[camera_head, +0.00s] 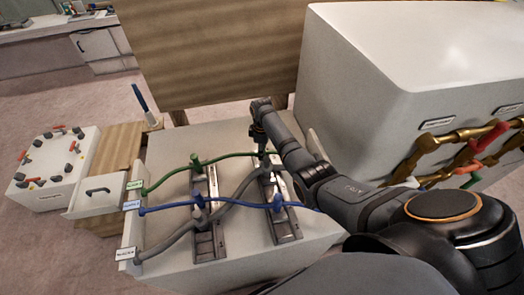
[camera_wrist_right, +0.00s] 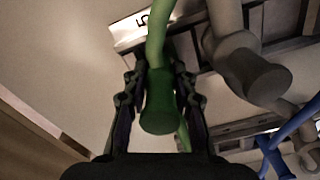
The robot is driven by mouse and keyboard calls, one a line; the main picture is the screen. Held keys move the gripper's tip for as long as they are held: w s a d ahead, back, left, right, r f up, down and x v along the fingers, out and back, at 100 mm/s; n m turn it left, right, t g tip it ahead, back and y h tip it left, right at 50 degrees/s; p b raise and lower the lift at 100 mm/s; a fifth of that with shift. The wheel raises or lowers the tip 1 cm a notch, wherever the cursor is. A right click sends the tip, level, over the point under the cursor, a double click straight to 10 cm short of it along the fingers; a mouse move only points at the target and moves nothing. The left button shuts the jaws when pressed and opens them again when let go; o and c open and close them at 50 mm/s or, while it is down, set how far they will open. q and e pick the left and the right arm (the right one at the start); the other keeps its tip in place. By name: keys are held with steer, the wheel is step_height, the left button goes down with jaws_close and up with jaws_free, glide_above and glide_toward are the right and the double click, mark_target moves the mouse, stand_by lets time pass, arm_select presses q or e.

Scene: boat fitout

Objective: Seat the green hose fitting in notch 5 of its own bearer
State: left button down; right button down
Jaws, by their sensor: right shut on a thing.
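The green hose (camera_head: 232,155) runs from a labelled wall at the left, past a green piece (camera_head: 195,161) on the nearer-left bearer (camera_head: 207,238), to my right gripper (camera_head: 261,143). In the right wrist view, the green fitting (camera_wrist_right: 160,106) is between the fingers of my right gripper (camera_wrist_right: 160,88), which is shut on it. A white label reading 5 (camera_wrist_right: 143,18) shows just beyond the fitting, at the end of a dark bearer. The fitting overlaps this area in the picture; I cannot tell whether it touches the notch. The right bearer (camera_head: 287,228) is partly hidden. My left gripper is out of view.
A grey hose (camera_head: 180,233) and a blue hose (camera_head: 165,208) cross both bearers. A grey fitting (camera_wrist_right: 262,80) hangs close to the right of my gripper. A large white cabinet (camera_head: 400,60) with brass pipes stands at the right. A wooden panel (camera_head: 215,50) stands behind.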

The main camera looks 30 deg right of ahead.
steer(key=shift+f, duration=0.25)
steer(key=c, duration=1)
jaws_free()
step_height(320, 180, up, 12)
